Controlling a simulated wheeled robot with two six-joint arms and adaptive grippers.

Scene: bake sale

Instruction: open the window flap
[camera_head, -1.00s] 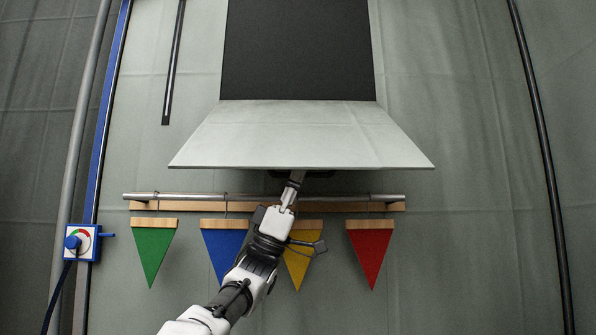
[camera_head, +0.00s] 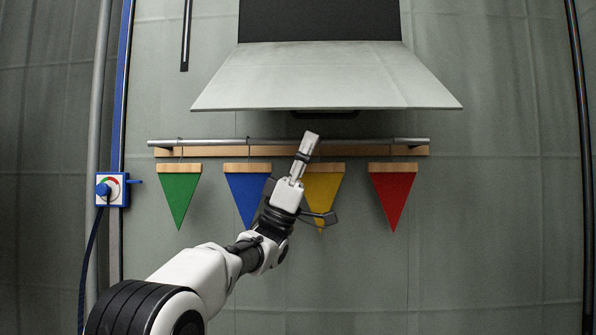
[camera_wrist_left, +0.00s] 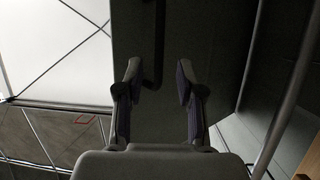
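The grey window flap (camera_head: 325,82) is tilted outward in the head view, its wide edge toward me, below a dark opening (camera_head: 320,20). A dark handle (camera_head: 326,114) shows under its near edge. The wrist view shows a dark panel, apparently the flap's underside (camera_wrist_left: 188,35), with the dark bar of the handle (camera_wrist_left: 160,45). My left gripper (camera_head: 310,138) points up just below the near edge, apart from it in the picture. In the wrist view its two fingers (camera_wrist_left: 158,88) are spread with nothing gripped between them. My right gripper is not in view.
A metal rail (camera_head: 290,142) runs across the wall below the flap. Green (camera_head: 179,197), blue (camera_head: 246,192), yellow (camera_head: 321,190) and red (camera_head: 391,198) pennants hang from it, behind my left arm. A blue-framed dial box (camera_head: 111,189) is at left.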

